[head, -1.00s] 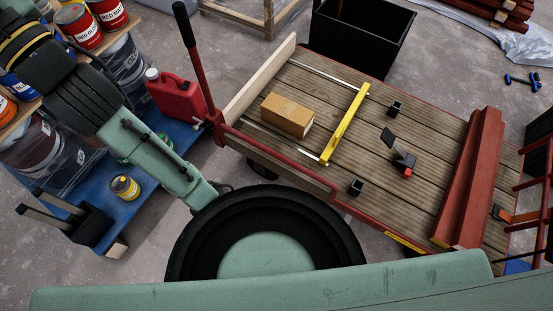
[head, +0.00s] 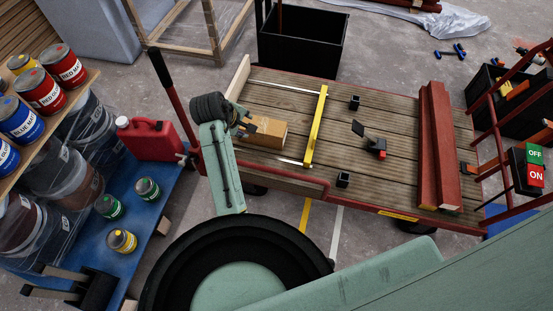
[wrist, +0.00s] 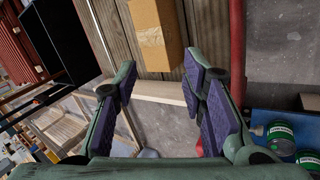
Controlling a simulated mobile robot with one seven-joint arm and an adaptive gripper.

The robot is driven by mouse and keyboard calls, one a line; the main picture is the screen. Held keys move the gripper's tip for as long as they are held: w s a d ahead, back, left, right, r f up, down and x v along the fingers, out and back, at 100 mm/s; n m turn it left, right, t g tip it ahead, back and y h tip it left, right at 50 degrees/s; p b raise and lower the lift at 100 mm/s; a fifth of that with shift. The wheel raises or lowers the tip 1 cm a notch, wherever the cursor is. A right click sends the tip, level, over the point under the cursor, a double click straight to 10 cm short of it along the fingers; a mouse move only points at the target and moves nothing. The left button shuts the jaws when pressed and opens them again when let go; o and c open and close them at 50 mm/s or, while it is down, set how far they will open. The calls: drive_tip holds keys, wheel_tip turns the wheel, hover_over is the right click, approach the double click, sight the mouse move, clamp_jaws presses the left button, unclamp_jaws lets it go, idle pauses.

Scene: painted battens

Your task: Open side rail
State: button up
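A wooden-decked cart (head: 290,105) with red edges stands ahead in the head view. A yellow bar (head: 317,125) lies across two pale metal strips on the deck. Which part is the side rail is not clear; the yellow bar looks most like one. A cardboard box (head: 266,133) rests on the deck left of the bar. It also shows at the top of the wrist view (wrist: 158,35). My gripper (head: 246,126) is at the cart's left end, beside the box. In the wrist view my gripper (wrist: 160,78) is open, with nothing between its fingers, above the pale end board (wrist: 158,93).
A black clamp-like piece (head: 370,138) and two small black sockets are on the deck. Red beams (head: 436,145) lie at its right. A red jerrycan (head: 150,138) stands on the blue platform (head: 150,170) at left, near several paint cans. A black bin (head: 302,42) is behind.

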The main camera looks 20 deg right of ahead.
sight(280, 172)
drive_tip(key=s+d+f+n+g, duration=0.3)
drive_tip(key=s+d+f+g, duration=0.15)
drive_tip(key=s+f, duration=0.45)
drive_tip(key=shift+g+h, duration=0.4)
drive_tip(key=shift+g, duration=0.05)
drive_tip(key=x, duration=0.9)
drive_tip(key=shift+s+a+f, duration=0.15)
drive_tip(key=shift+s+f, duration=0.05)
drive_tip(key=shift+s, duration=0.15)
drive_tip(key=shift+c, duration=0.6)
clamp_jaws()
